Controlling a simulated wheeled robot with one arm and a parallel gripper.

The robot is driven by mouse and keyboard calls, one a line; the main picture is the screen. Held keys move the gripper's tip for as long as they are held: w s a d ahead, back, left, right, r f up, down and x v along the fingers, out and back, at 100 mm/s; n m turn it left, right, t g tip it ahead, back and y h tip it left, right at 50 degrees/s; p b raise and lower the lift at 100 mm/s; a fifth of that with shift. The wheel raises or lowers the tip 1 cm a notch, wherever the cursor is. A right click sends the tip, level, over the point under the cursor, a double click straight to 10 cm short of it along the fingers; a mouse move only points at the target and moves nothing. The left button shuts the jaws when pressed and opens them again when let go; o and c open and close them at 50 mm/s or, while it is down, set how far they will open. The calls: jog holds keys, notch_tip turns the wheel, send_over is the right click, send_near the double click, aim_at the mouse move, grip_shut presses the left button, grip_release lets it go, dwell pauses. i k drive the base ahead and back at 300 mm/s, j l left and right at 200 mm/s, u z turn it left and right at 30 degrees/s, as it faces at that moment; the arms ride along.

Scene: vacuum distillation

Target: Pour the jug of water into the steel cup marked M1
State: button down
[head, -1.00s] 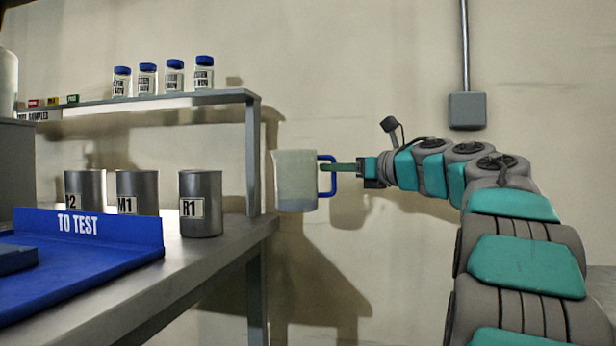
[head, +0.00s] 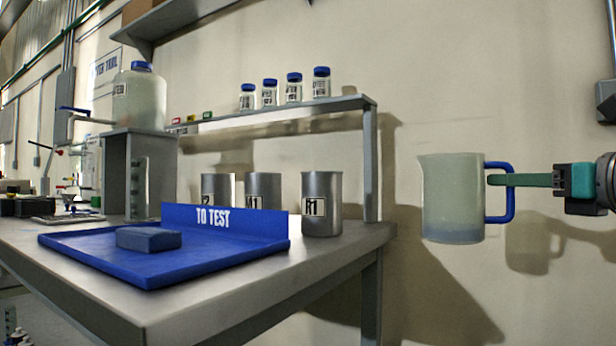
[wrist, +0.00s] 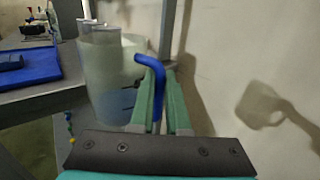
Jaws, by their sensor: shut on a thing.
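A translucent jug (head: 452,195) with a blue handle hangs upright in the air, right of the table. A shallow layer of bluish liquid shows at its bottom. My gripper (head: 497,180) is shut on the jug's handle. In the wrist view the green fingers (wrist: 160,105) stand on either side of the blue handle, with the jug (wrist: 105,85) beyond. The steel cup marked M1 (head: 264,187) stands on the table between two other steel cups, partly hidden by the blue tray's upright edge.
Steel cup R1 (head: 321,215) stands near the table's right end, and another steel cup (head: 215,188) stands left of M1. A blue "TO TEST" tray (head: 100,255) holds a blue block. A shelf (head: 300,108) with labelled bottles runs above the cups; its post (head: 370,165) stands between cups and jug.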

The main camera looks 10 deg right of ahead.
aim_at(263, 191)
jog(key=i+l+u, duration=0.4)
jog(key=i+l, duration=0.2)
jog(key=i+l+u, duration=0.1)
jog(key=i+u, duration=0.3)
